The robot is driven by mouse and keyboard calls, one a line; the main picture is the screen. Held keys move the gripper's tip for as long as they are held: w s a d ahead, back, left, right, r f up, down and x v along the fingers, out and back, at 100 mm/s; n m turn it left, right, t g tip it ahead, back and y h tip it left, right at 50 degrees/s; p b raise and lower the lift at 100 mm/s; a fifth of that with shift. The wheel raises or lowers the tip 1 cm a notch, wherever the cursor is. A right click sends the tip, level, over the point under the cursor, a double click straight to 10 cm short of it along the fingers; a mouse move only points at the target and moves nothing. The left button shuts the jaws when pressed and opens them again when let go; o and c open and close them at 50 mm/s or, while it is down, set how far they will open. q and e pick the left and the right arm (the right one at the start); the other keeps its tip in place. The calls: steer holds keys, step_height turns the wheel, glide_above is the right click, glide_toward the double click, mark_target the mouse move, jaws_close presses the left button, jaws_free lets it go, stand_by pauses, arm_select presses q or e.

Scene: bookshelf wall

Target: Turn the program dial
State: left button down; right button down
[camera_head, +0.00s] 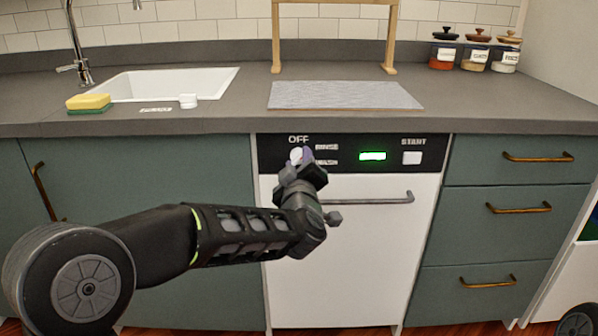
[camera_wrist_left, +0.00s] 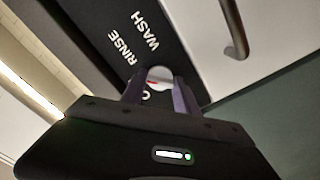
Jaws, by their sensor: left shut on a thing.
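The dishwasher's black control panel (camera_head: 345,153) runs under the countertop, with OFF, RINSE and WASH labels around the program dial (camera_head: 296,155). The dial is a white round knob, partly hidden by my gripper. In the left wrist view the dial (camera_wrist_left: 160,74) shows a small red mark on its left side. My left gripper (camera_head: 303,157) is shut on the dial, one finger on each side of it; its fingers also show in the left wrist view (camera_wrist_left: 160,90). My right gripper is not in view.
A green display (camera_head: 373,156) and a white START button (camera_head: 412,158) sit right of the dial. The door handle (camera_head: 370,199) is just below. The countertop (camera_head: 220,118) overhangs the panel. Drawers with brass handles (camera_head: 518,208) stand at right.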

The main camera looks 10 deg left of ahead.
arm_select(q)
steer(key=n+b, duration=0.4)
steer(key=n, duration=0.1)
steer(key=shift+f+n, duration=0.2)
steer(key=shift+n, duration=0.1)
steer(key=shift+r+n+b, duration=0.15)
steer(key=shift+n+b, duration=1.1)
steer(key=shift+n, duration=0.65)
steer(key=c, duration=0.9)
jaws_free()
